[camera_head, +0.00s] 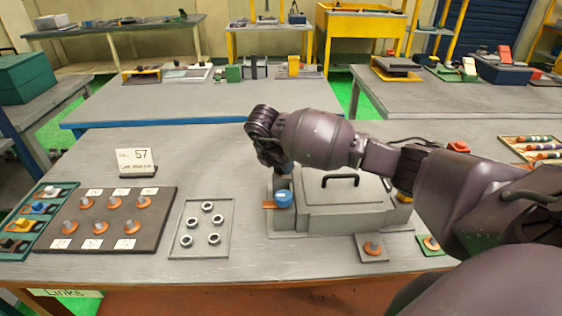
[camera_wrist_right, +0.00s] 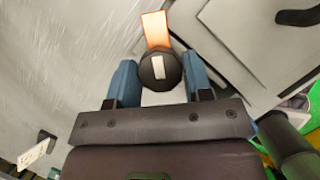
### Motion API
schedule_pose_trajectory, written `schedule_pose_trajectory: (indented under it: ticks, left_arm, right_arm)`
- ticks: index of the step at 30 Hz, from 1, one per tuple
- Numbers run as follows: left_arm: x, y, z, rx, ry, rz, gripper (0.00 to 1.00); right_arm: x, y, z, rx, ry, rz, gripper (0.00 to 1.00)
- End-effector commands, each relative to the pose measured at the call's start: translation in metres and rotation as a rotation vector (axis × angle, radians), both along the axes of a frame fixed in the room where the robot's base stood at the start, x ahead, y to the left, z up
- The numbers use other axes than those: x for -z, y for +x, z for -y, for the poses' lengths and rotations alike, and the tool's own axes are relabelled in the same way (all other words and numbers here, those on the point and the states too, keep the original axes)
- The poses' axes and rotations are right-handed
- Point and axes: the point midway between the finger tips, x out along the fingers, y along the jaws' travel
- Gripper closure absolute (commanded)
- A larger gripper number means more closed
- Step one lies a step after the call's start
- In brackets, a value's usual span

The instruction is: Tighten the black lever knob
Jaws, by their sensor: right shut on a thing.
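The black lever knob (camera_wrist_right: 147,72) is a dark round cap with a white stripe in the right wrist view. An orange tab (camera_wrist_right: 155,28) sticks out beyond it. My right gripper (camera_wrist_right: 159,66) has a blue finger on each side of the knob and is shut on it. In the head view the right gripper (camera_head: 283,198) points down at the left end of a grey box (camera_head: 340,219) with a black handle. The orange tab (camera_head: 269,206) shows there beside the fingers, and the knob itself is hidden. My left gripper is not in view.
A small plate with a peg (camera_head: 372,250) lies in front of the box. A red button (camera_head: 458,147) is behind my arm.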

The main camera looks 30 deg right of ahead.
Motion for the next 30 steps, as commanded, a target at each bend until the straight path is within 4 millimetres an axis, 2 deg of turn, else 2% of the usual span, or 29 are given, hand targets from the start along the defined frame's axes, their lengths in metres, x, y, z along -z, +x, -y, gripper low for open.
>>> schedule_pose_trajectory:
  ticks: [1, 15, 24, 30]
  left_arm:
    - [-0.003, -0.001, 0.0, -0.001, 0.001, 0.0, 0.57]
    - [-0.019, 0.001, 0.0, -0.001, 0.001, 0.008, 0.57]
    - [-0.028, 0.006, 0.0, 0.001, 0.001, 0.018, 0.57]
    - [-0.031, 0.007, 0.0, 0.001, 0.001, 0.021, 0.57]
  right_arm:
    - [-0.009, 0.004, 0.001, 0.045, -0.003, 0.013, 0.77]
    - [-0.009, 0.005, 0.001, 0.473, -0.002, 0.013, 0.77]
    - [-0.009, 0.006, 0.001, 0.654, 0.0, 0.014, 0.77]
    - [-0.008, 0.006, 0.001, 0.716, 0.0, 0.012, 0.77]
